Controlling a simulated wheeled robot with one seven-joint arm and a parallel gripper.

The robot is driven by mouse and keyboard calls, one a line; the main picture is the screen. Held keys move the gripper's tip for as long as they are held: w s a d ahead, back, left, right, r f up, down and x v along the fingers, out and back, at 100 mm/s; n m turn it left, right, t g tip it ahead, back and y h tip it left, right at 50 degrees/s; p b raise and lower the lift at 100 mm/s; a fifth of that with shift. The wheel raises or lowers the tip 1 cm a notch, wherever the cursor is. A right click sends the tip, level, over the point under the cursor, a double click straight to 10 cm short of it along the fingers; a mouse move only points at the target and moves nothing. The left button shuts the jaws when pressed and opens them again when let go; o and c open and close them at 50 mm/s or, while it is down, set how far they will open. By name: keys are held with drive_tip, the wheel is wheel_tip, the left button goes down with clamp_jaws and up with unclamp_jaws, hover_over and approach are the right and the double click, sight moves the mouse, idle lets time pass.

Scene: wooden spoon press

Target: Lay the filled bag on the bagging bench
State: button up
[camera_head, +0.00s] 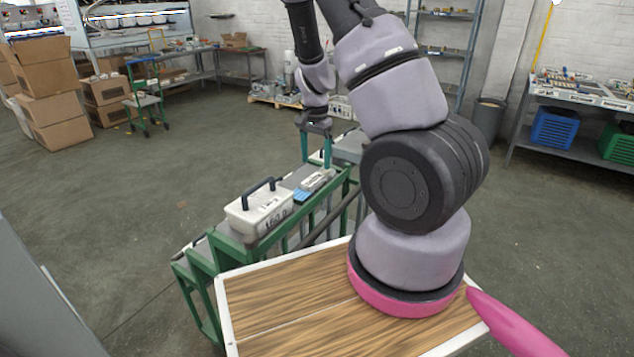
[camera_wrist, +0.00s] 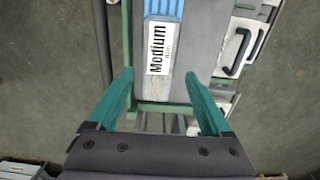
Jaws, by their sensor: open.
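My gripper (camera_head: 316,148) hangs over the green-framed bench (camera_head: 345,180), its two teal fingers pointing down. In the wrist view my gripper (camera_wrist: 158,76) is open, with nothing between the fingertips that I can see held. Ahead of and below the fingers lies a blue ribbed item (camera_wrist: 163,8) with a white label (camera_wrist: 160,46) reading "Medium". In the head view the blue item (camera_head: 302,196) lies on the grey bench top beside the white box. I cannot tell whether it is the filled bag. No other bag is clear, and I cannot tell which surface is the bagging bench.
A white box (camera_head: 259,214) with a dark handle stands on the bench, left of my gripper. Cardboard boxes (camera_head: 45,85) and a green trolley (camera_head: 145,100) stand at the back left. The floor between is open.

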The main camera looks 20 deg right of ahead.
sight(317, 176)
drive_tip(key=shift+d+f, duration=0.15)
drive_tip(key=shift+f, duration=2.9)
drive_tip(key=c, duration=1.2)
